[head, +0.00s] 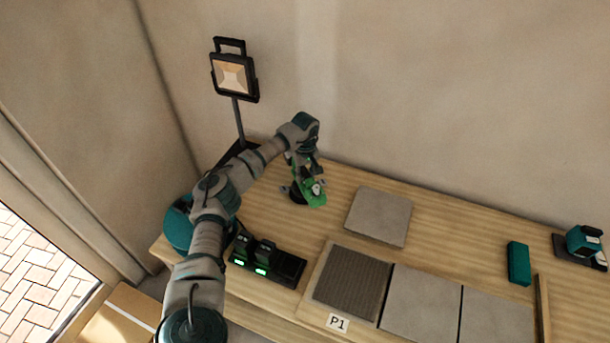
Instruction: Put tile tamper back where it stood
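The tile tamper (316,195) is a green tool with a dark round part at its lower left. It is at the back left of the wooden bench, beneath my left gripper (304,174). My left arm reaches in from the lower left, and the gripper points down with its fingers around the tamper's upper green part. It looks shut on it, though the fingers partly hide the grip. I cannot tell whether the tamper touches the bench top. My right gripper is not in view.
A loose grey tile (379,216) lies right of the tamper. A ribbed bed (352,283) marked P1 and laid tiles (421,302) are in front. A charger (290,266), work lamp (233,76), teal block (518,263) and teal device (584,241) stand around. The back bench strip is clear.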

